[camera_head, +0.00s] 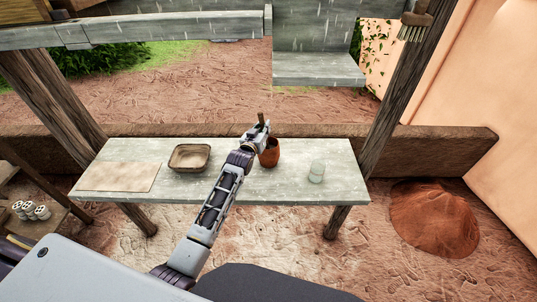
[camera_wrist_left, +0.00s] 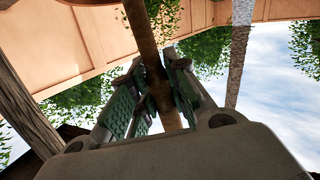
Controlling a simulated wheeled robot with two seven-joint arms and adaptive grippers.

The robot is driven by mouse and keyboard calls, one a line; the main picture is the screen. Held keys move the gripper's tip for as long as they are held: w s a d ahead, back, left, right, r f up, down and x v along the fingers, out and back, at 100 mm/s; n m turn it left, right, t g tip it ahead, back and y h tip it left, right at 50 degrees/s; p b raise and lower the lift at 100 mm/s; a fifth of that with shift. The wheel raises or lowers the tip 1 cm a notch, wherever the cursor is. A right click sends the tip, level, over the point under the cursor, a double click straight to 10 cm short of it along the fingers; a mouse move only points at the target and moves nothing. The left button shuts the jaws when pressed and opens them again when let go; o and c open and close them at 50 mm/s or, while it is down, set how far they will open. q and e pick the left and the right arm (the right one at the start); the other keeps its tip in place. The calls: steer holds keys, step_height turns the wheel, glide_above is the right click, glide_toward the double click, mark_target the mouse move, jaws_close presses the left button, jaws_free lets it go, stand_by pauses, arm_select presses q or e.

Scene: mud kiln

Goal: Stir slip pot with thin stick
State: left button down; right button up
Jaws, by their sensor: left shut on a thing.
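A reddish-brown clay pot (camera_head: 270,155) stands upright on the grey table, right of the middle. My left gripper (camera_head: 261,128) is at the pot's upper left edge in the head view. It is shut on a thin brown stick (camera_head: 261,118), whose upper end shows above the fingers. In the left wrist view, the green-padded fingers (camera_wrist_left: 152,98) close around the stick (camera_wrist_left: 143,38), which runs up out of the picture. The stick's lower end and the inside of the pot are hidden, so I cannot tell how deep it reaches. My right gripper is not in view.
On the table (camera_head: 240,190) are a tan board or cloth (camera_head: 118,177), a shallow square bowl (camera_head: 189,158) and a clear glass (camera_head: 317,171). Wooden posts (camera_head: 395,90) rise at both sides. A mound of red clay (camera_head: 433,220) lies on the ground at right.

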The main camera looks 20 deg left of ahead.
arm_select(q)
steer(key=shift+f, duration=0.35)
stand_by(0.3)
steer(key=c, duration=1.3)
jaws_free()
steer(key=shift+s, duration=0.15)
steer(key=s, duration=0.7)
steer(key=shift+s+a+r, duration=0.2)
steer(key=shift+s+r, duration=0.1)
steer(key=shift+r, duration=0.1)
